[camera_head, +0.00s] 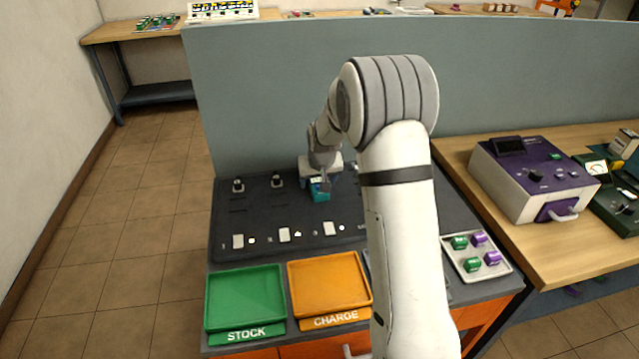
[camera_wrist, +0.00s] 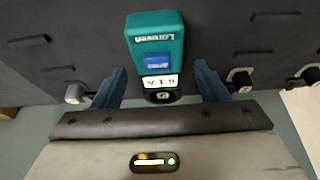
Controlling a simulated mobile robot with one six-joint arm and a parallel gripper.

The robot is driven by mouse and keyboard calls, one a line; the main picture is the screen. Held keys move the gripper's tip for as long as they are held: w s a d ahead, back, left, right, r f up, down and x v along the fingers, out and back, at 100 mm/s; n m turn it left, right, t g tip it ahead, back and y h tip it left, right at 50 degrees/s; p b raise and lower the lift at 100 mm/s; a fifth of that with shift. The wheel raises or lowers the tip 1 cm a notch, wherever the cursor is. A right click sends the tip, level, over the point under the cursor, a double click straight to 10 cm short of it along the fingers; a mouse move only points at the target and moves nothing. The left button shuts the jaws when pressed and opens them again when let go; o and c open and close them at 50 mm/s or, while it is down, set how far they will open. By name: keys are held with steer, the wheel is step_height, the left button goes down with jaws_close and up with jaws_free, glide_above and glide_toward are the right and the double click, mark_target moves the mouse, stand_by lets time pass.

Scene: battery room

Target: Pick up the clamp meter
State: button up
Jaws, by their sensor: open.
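No thing in view is plainly a clamp meter. A teal block (camera_wrist: 153,30) with a blue square and a white label stands between the two fingers of my gripper (camera_wrist: 160,67) in the wrist view. In the head view the teal block (camera_head: 320,194) sits on the dark board, at the tip of my gripper (camera_head: 319,182). My gripper is open, with a finger on either side of the block's near end. I cannot tell whether a finger touches it. My arm hides part of the board.
The dark board (camera_head: 262,210) has slots, small posts and white tags. A green STOCK tray (camera_head: 245,298) and an orange CHARGE tray (camera_head: 329,284) lie in front. A small tray (camera_head: 477,271) holds green and purple blocks. A purple-and-white device (camera_head: 520,185) stands right. A grey partition (camera_head: 270,90) rises behind.

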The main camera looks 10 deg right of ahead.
steer(key=shift+f, duration=0.25)
steer(key=shift+c, duration=0.2)
steer(key=c, duration=1.3)
